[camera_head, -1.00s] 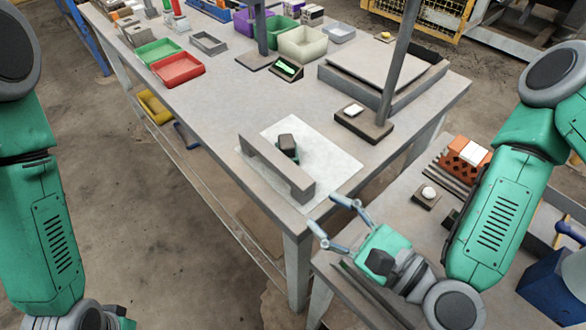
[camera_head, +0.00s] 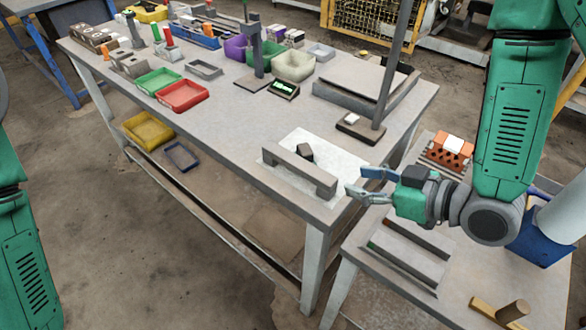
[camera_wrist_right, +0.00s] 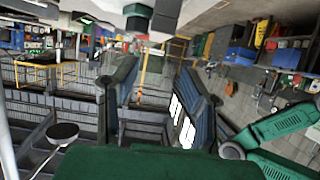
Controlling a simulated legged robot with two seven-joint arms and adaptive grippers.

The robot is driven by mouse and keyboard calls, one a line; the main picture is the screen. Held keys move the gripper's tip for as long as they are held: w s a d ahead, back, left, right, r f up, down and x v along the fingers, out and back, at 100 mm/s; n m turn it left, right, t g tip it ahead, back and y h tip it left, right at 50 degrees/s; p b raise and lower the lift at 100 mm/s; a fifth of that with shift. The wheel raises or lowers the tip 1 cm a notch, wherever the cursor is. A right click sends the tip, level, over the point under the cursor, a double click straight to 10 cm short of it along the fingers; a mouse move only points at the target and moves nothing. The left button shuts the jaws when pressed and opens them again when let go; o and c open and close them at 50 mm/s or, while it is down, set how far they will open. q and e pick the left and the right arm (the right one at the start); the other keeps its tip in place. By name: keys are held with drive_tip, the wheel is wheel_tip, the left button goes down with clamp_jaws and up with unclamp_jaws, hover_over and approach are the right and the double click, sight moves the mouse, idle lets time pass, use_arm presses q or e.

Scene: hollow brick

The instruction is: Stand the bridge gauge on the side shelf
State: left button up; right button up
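The bridge gauge (camera_head: 300,168) is a grey bar with a foot at each end. It stands on a white sheet (camera_head: 325,145) at the near corner of the main bench. My right gripper (camera_head: 357,182) is open and empty, just right of the gauge's right foot; it looks apart from it. The right wrist view shows both of its fingers (camera_wrist_right: 150,92) spread, with nothing between them. The side shelf (camera_head: 455,275) appears to be the lower grey table at right, under my right arm. My left gripper is out of view.
A dark block (camera_head: 305,152) sits behind the gauge. A dark stand (camera_head: 362,130) with a tall post rises behind the sheet. Two dark rails (camera_head: 405,252) lie on the side table, with an orange holed brick (camera_head: 449,150) farther back. The side table's front middle is bare.

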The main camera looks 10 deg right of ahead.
sight(320, 174)
drive_tip(key=w+a+f+b, duration=0.1)
drive_tip(key=b, duration=0.2)
drive_tip(key=shift+w+a+f+b, duration=0.1)
drive_tip(key=shift+w+f+b, duration=0.25)
drive_tip(key=shift+w, duration=0.05)
drive_tip(key=x, duration=0.5)
drive_tip(key=shift+w+a+r, duration=0.2)
drive_tip(key=shift+w+a, duration=0.05)
drive_tip(key=shift+a, duration=0.2)
drive_tip(key=x, duration=0.3)
drive_tip(key=f+x, duration=0.1)
drive_tip(key=x, duration=0.1)
drive_tip(key=shift+d, duration=0.35)
drive_tip(key=shift+r, duration=0.1)
drive_tip(key=shift+a, duration=0.1)
clamp_jaws()
